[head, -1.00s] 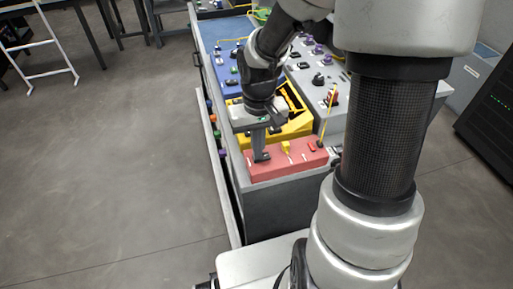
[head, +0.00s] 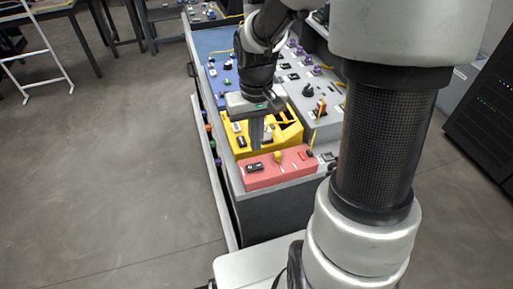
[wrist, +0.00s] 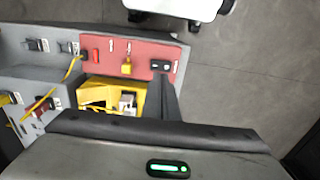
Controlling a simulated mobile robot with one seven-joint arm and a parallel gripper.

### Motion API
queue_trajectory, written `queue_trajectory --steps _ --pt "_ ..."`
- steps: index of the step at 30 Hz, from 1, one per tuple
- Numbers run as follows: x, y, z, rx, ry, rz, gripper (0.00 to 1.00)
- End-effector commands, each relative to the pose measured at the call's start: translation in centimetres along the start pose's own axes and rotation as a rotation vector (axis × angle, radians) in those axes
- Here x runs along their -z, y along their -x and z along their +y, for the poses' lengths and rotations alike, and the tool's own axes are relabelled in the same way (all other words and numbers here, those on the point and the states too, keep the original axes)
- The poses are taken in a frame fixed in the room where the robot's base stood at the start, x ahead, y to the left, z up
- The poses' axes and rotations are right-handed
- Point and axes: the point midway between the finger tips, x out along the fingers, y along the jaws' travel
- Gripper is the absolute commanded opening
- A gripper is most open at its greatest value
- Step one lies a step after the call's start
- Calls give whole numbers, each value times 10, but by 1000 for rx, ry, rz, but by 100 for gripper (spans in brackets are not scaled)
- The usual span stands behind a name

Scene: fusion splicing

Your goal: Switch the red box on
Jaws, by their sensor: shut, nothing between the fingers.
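The red box (head: 268,178) lies at the near end of the bench, and it also shows at the top of the wrist view (wrist: 145,51). On it are a black rocker switch (head: 255,167) at the left, a yellow plug or knob (head: 278,157) in the middle and a small red button (head: 302,154) at the right. The rocker also shows in the wrist view (wrist: 160,65); its position is too small to read.
The yellow box (head: 283,131) with an open recess adjoins the red box. A blue panel (head: 222,70) and a grey panel (head: 325,118) with knobs and switches extend behind. A yellow cable (head: 313,130) rises near the red box's right end. Floor at left is clear.

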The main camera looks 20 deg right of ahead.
Motion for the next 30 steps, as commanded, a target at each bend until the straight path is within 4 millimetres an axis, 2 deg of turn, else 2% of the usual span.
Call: queue_trajectory --steps 1,3,9,14,24,30 --pt "1 14 0 -1 0 5 0" --pt "1 28 0 -1 0 4 0" --pt "1 55 0 -1 0 3 0" --pt "0 62 0 0 0 0 0" --pt "0 63 0 0 1 -1 0" --pt "-2 63 -8 0 6 -2 0"
